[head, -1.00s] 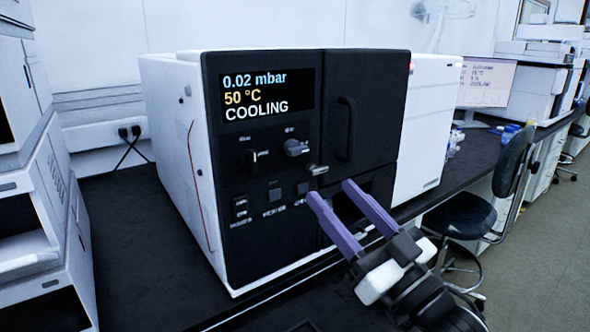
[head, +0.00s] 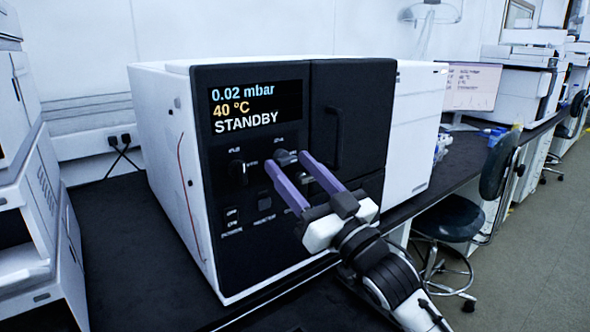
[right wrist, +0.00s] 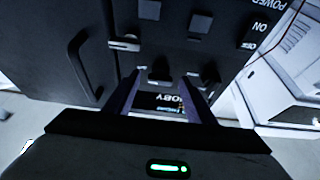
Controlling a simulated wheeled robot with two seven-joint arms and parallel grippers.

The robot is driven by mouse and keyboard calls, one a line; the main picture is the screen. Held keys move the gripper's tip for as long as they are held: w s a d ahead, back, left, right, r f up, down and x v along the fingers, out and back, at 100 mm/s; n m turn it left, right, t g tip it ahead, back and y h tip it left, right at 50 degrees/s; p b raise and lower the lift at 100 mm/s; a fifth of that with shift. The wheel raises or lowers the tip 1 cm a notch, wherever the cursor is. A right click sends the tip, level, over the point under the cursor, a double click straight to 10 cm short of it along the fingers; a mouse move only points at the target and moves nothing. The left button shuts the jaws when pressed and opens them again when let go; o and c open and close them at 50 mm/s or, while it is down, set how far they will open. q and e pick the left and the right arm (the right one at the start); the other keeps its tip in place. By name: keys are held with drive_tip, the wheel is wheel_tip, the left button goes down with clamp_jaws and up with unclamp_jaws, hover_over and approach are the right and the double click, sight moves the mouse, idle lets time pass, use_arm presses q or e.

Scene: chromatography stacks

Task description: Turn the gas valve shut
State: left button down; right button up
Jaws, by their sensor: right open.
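The front panel of the white and black instrument (head: 215,210) carries two dark knobs. The right knob (head: 284,157) has its grip lying roughly sideways in the head view. The left knob (head: 238,172) has its grip upright. Their labels are too small to read, so I cannot tell for certain which is the gas valve. My right gripper (head: 287,167) is open, its purple fingers pointing at the panel, with the tips either side of the right knob. In the right wrist view that knob (right wrist: 160,70) shows between the fingertips; contact is unclear. My left gripper is not in view.
The display (head: 256,107) reads 0.02 mbar, 40 °C, STANDBY. A door with a handle (head: 334,137) is right of the knobs. A metal latch (right wrist: 125,43) and buttons (head: 265,200) are close by. A stool (head: 447,220) stands at the right.

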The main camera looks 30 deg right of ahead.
drive_tip(key=shift+c, duration=0.4)
drive_tip(key=c, duration=1)
drive_tip(key=shift+o, duration=0.2)
